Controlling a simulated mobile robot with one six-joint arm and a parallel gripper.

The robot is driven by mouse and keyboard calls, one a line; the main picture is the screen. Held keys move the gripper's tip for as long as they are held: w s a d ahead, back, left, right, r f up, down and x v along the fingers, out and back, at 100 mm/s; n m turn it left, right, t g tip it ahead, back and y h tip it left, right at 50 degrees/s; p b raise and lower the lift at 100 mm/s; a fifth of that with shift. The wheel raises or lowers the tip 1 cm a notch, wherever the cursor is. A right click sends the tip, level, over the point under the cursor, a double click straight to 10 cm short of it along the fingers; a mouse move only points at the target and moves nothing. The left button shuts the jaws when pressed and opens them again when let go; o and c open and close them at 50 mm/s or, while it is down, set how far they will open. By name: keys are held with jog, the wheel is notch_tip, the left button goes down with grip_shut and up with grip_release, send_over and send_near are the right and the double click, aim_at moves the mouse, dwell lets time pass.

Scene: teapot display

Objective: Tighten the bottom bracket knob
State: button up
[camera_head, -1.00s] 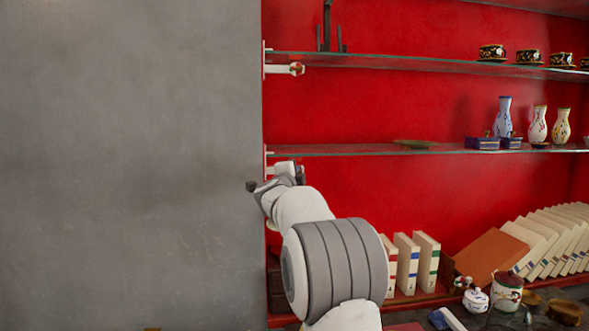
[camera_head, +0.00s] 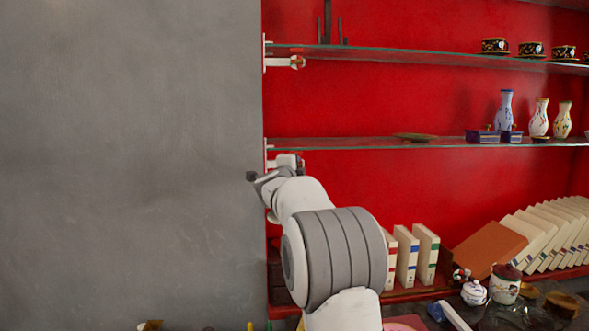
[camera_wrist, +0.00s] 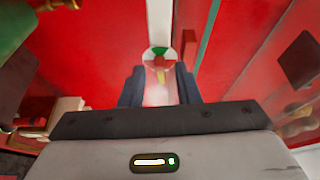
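The bottom bracket (camera_head: 287,160) is a white arm fixed at the left end of the lower glass shelf, just under it. Its knob is mostly hidden behind my gripper in the head view. In the wrist view a round knob (camera_wrist: 160,58) with red, white and green patches shows at the fingertips, centred between them. My gripper (camera_head: 272,179) is right at the bracket; in the wrist view its two dark fingers (camera_wrist: 160,72) stand apart, one on each side of the knob. I cannot tell whether they touch it.
The upper bracket (camera_head: 285,62) sits under the upper glass shelf (camera_head: 420,57). The lower glass shelf (camera_head: 370,143) holds a dish, boxes and vases (camera_head: 505,110). A grey wall (camera_head: 130,160) closes the left side. Books (camera_head: 408,258) and a teapot (camera_head: 473,293) are below right.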

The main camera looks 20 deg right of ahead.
jog(key=shift+s, duration=0.1)
jog(key=b+v, duration=0.2)
jog(key=v, duration=0.5)
jog(key=shift+s+a, duration=0.25)
jog(key=shift+a, duration=0.05)
